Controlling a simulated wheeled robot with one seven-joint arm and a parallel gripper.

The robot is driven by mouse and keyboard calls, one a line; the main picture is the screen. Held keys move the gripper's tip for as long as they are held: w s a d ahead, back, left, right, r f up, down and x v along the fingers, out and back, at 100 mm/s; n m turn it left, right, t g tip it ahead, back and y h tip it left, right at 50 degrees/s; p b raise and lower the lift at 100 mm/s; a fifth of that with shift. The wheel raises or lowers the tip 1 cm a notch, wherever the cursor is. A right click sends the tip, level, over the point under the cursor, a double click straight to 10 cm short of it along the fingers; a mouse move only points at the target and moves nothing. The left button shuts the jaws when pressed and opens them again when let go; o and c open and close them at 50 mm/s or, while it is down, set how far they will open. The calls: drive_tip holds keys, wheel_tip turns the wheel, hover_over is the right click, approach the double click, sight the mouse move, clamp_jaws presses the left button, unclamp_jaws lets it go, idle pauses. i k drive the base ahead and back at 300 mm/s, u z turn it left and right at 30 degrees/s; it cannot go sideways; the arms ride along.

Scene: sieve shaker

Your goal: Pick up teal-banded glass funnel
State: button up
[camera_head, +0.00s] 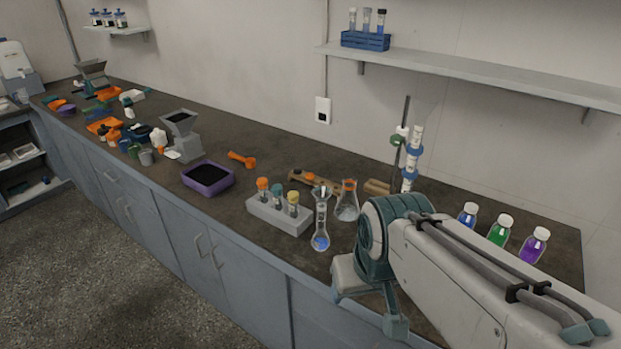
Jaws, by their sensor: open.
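My gripper (367,311) is at the front edge of the bench, with its two teal-tipped fingers apart and nothing visible between them. I cannot make out a teal band on any funnel.
A flask with blue liquid (320,240), a conical flask (347,204) and a grey tube rack (279,214) stand close to the left of my arm. Capped bottles (499,231) stand to the right. A purple tray (208,179) is farther left. A shelf (480,72) overhangs behind.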

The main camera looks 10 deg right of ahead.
sight(321, 193)
drive_tip(key=z, duration=3.35)
drive_tip(key=k, duration=1.5)
drive_tip(key=u, duration=1.45)
drive_tip(key=i, duration=0.95)
drive_tip(key=z, duration=0.05)
